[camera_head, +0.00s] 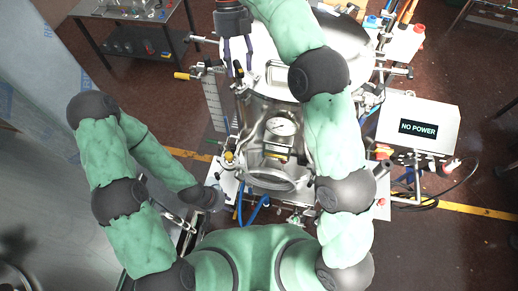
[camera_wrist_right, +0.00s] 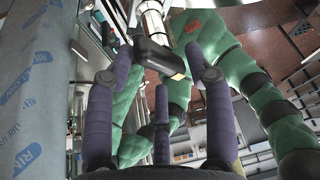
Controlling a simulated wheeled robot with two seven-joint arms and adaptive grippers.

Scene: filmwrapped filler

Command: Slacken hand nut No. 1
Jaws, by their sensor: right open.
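A black bar-shaped hand nut (camera_wrist_right: 160,57) on a bright metal stem shows in the right wrist view. No number is readable on it, so I cannot tell if it is No. 1. My right gripper (camera_head: 237,56) hangs at the top of the head view, beside the lid of the steel vessel (camera_head: 268,112). Its purple fingers are spread apart, and in the wrist view (camera_wrist_right: 160,85) they stand around the nut without visibly closing on it. My left gripper (camera_head: 185,222) is low at the left, beside the vessel's frame and away from the nut. Its fingers are unclear.
A pressure gauge (camera_head: 283,124) and a round port sit on the vessel's front. A white box (camera_head: 418,121) reading "NO POWER" stands at the right, with cables and clamps nearby. A metal panel (camera_head: 50,190) is at the left. A dark cart (camera_head: 135,40) stands at the back left.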

